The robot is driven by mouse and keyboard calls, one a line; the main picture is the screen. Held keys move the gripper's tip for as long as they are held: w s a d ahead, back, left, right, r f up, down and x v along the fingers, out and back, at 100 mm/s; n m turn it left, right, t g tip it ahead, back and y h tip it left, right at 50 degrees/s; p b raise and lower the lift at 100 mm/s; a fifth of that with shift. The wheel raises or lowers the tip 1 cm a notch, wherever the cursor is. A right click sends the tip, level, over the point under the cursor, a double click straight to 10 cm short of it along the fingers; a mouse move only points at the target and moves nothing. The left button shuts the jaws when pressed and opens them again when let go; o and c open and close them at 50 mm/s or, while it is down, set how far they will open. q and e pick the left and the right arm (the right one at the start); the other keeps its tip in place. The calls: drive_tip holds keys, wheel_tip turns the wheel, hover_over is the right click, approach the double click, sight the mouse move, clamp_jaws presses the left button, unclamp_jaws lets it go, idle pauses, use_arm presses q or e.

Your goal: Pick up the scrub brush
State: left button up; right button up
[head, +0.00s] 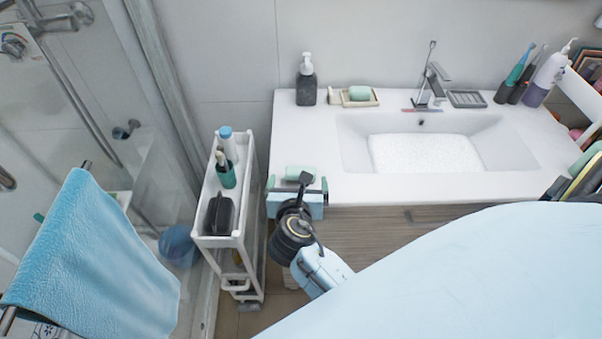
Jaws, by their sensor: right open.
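My right gripper (297,188) is open at the front left corner of the sink counter, with its two fingers spread apart and nothing visible between them. A dark, rounded item (218,215) lies in the near part of the white cart's top tray (205,228); it may be the scrub brush, but its bristles cannot be made out. It is to the left of my right gripper, apart from it. My left gripper is not in view.
A pale green block (300,172) lies on the counter (310,130) just behind my gripper. A blue towel (95,260) hangs at left.

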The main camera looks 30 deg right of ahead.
sight(301, 166)
drive_tip(key=x, duration=0.9)
drive_tip(key=shift+s+d+b, duration=0.1)
drive_tip(key=shift+s+b, duration=0.05)
drive_tip(key=shift+b, duration=0.25)
drive_tip(key=shift+c, duration=0.5)
drive_tip(key=c, duration=1)
